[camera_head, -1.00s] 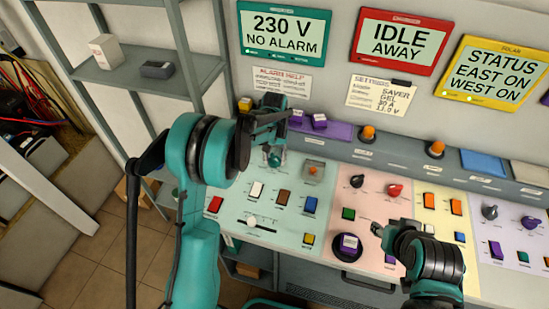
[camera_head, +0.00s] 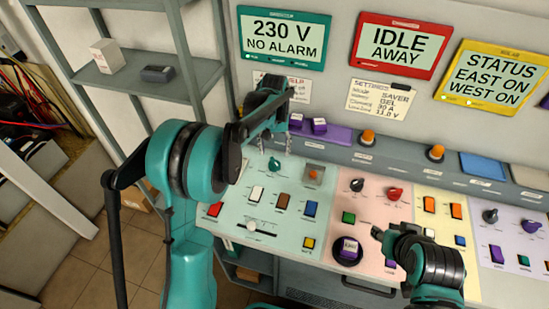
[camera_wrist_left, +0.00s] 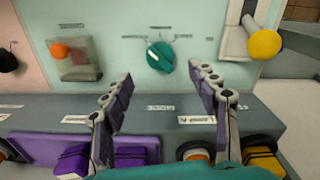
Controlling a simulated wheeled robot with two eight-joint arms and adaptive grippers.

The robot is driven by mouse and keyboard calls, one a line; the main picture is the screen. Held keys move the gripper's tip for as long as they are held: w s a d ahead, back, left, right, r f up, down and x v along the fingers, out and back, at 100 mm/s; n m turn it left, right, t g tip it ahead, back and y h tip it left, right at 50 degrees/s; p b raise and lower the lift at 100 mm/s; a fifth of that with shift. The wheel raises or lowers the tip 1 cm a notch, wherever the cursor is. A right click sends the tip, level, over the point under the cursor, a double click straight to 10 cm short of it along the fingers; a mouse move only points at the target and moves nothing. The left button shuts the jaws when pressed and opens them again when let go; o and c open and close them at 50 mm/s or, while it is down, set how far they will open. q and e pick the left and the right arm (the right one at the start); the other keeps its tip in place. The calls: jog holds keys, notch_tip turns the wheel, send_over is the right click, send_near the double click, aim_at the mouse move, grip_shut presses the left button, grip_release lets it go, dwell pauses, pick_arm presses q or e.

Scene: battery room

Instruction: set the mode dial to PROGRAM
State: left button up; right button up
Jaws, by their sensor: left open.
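A teal dial (camera_head: 274,164) with a pointed knob sits on the pale green panel section. It also shows in the left wrist view (camera_wrist_left: 160,57), with small marks around it that I cannot read. My left gripper (camera_head: 276,142) is open and empty, just behind and above this dial. In the left wrist view its two fingers (camera_wrist_left: 160,78) stand apart, with the dial beyond them and nothing between. A black dial (camera_head: 357,184) and a red dial (camera_head: 394,193) sit on the pink section. My right gripper (camera_head: 380,232) is over the panel's front; its jaw state is unclear.
An orange button under a clear cover (camera_head: 314,174) is right of the teal dial. A slider (camera_head: 252,225) and several coloured switches lie in front. Purple blocks (camera_head: 312,124) stand on the ledge behind. A yellow knob (camera_wrist_left: 265,44) shows in the left wrist view.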

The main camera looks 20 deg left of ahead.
aim_at(274, 162)
pick_arm(q)
jog(key=shift+r, duration=2.35)
jog(key=s+r+m+t+b, duration=0.15)
jog(key=s+r+t, duration=0.3)
jog(key=s, duration=0.95)
jog(key=s+f+t+b, duration=0.2)
jog(key=s+f, duration=0.3)
jog(key=s, duration=0.7)
jog(key=shift+a+f+t, duration=0.15)
jog(key=shift+f+t, duration=0.15)
jog(key=shift+t, duration=0.05)
jog(key=shift+m, duration=0.25)
